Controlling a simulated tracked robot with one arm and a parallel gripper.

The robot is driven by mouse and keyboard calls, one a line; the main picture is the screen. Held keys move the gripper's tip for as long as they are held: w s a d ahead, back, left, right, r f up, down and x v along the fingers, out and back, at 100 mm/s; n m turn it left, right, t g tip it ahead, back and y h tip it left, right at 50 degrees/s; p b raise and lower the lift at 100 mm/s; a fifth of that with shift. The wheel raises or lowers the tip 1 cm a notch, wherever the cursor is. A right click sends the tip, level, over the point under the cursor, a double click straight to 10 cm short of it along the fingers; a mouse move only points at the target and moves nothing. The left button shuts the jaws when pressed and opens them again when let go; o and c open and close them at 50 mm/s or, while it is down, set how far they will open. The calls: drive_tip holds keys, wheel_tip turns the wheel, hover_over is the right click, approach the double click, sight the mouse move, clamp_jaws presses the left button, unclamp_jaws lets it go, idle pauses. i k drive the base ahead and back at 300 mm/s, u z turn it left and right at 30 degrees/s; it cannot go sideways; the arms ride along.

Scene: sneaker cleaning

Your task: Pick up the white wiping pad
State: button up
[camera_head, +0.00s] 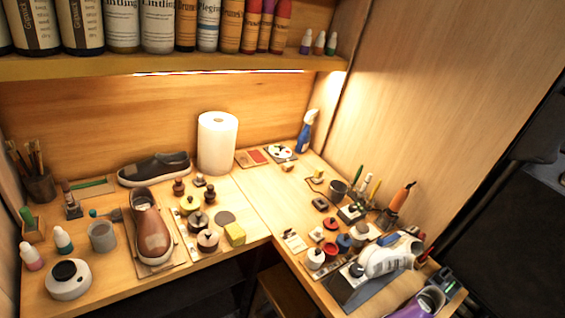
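I cannot pick out the white wiping pad with certainty. A small, flat, pale piece (294,241) with dark marks lies near the inner front edge of the right bench, and I cannot tell if it is the pad. A white round piece with coloured spots (280,151) lies on a dark square at the back. A brown shoe (150,228) rests on a board at the left, and a dark sneaker (154,168) lies behind it. My gripper is not in view.
An L-shaped wooden bench (258,200) fills the corner. A paper roll (218,143) stands at the back. A bottle shelf (170,66) overhangs the back.

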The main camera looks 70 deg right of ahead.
sight(316, 235)
drive_tip(key=z, duration=0.45)
drive_tip(key=i, duration=1.05)
drive_tip(key=z, duration=0.8)
drive_tip(key=i, duration=0.3)
drive_tip(key=z, duration=0.3)
drive_tip(key=k, duration=0.9)
drive_tip(key=z, duration=0.15)
drive_tip(key=i, duration=0.9)
